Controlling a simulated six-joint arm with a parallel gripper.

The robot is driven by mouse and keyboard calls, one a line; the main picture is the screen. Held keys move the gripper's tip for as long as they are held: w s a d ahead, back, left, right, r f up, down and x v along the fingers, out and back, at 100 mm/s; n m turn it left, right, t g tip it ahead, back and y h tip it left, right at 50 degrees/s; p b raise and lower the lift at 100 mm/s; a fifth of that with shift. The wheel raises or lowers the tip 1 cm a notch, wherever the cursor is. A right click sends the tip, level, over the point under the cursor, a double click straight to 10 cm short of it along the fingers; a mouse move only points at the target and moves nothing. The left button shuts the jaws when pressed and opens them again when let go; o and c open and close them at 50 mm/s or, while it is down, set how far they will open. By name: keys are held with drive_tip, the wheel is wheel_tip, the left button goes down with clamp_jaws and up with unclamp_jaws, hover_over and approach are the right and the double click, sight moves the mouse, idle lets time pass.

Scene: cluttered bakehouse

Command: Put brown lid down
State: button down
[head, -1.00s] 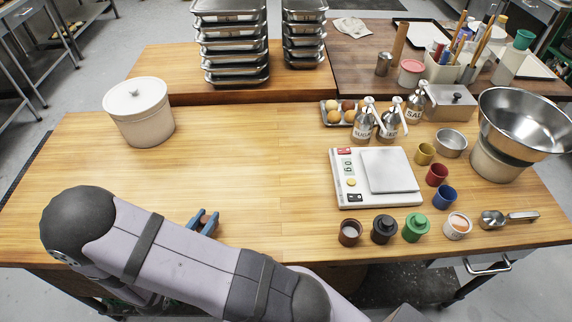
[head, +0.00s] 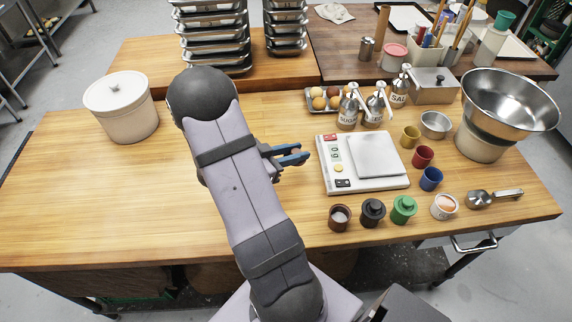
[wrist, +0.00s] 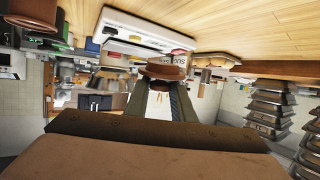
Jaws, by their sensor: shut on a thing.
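My gripper (head: 301,153) is shut on the brown lid (wrist: 165,69), which shows at its fingertips in the wrist view. The lid is a brown disc with a knob. My gripper is above the table, left of the white scale (head: 329,172). The lid is small and mostly hidden by the fingers in the head view. The brown cup (head: 340,217) stands open at the front, with pale contents. A black jar (head: 373,211) and a green jar (head: 404,209), both lidded, stand to its right.
A white lidded bucket (head: 122,108) stands at the left. The left tabletop (head: 90,200) is clear.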

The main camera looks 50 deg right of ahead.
drive_tip(key=shift+d+r, duration=0.45)
drive_tip(key=shift+d, duration=0.35)
drive_tip(key=shift+w+d+r+n+t+h, duration=0.1)
drive_tip(key=shift+w+n+t+h, duration=0.05)
drive_tip(key=shift+w+n+t, duration=0.95)
drive_tip(key=shift+w+d+n+t+h, duration=0.15)
drive_tip(key=shift+w+n+t, duration=0.5)
drive_tip(key=shift+w, duration=0.7)
drive_tip(key=shift+f+p, duration=0.4)
drive_tip(key=shift+f, duration=2.5)
drive_tip(key=shift+f+p, duration=0.55)
drive_tip(key=shift+f, duration=1.3)
drive_tip(key=shift+f, duration=0.1)
